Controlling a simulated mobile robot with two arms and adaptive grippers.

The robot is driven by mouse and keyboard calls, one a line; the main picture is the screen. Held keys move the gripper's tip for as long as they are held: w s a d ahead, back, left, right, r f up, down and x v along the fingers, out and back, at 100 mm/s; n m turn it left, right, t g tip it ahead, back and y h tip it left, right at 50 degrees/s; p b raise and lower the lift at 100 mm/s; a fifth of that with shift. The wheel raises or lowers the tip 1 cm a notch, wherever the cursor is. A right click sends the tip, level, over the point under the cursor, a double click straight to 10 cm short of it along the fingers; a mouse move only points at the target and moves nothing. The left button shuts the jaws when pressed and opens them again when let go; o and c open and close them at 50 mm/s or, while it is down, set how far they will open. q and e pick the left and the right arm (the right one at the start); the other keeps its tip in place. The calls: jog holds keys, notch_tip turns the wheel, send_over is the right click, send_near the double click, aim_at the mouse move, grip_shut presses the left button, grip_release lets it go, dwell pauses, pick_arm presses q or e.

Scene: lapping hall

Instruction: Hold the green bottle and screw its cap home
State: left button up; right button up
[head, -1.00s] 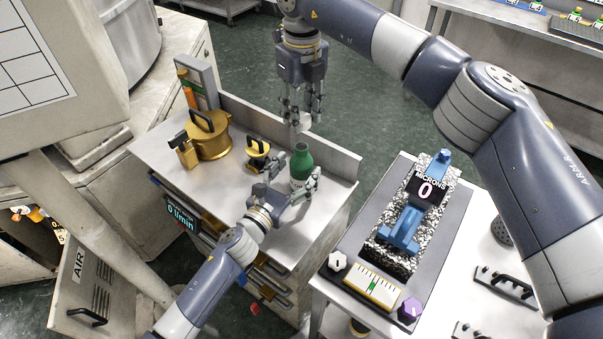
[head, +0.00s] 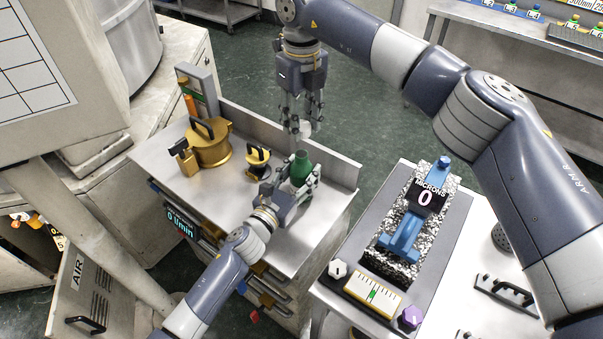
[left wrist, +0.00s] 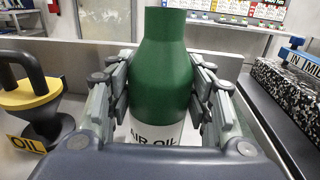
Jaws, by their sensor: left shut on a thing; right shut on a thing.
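The green bottle (head: 301,170) stands upright on the steel bench. My left gripper (head: 294,182) is shut on its body, with fingers on both sides. In the left wrist view the bottle (left wrist: 166,60) fills the middle, with a white label reading "AIR OIL" partly hidden below. Its neck is bare. My right gripper (head: 302,118) points down above and behind the bottle in the head view. It is shut on the pale cap (head: 306,129), which is apart from the neck. The fingers partly hide the cap.
A gold pot (head: 211,150) and a small yellow-and-black handled tool (head: 257,158) stand left of the bottle on the bench (head: 200,190). A raised back edge (head: 335,166) runs behind. A granite block with a blue gauge (head: 405,235) is on the right bench.

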send_over(302, 154)
jog(key=shift+f, duration=2.45)
jog(key=shift+f, duration=0.9)
jog(key=shift+f, duration=0.55)
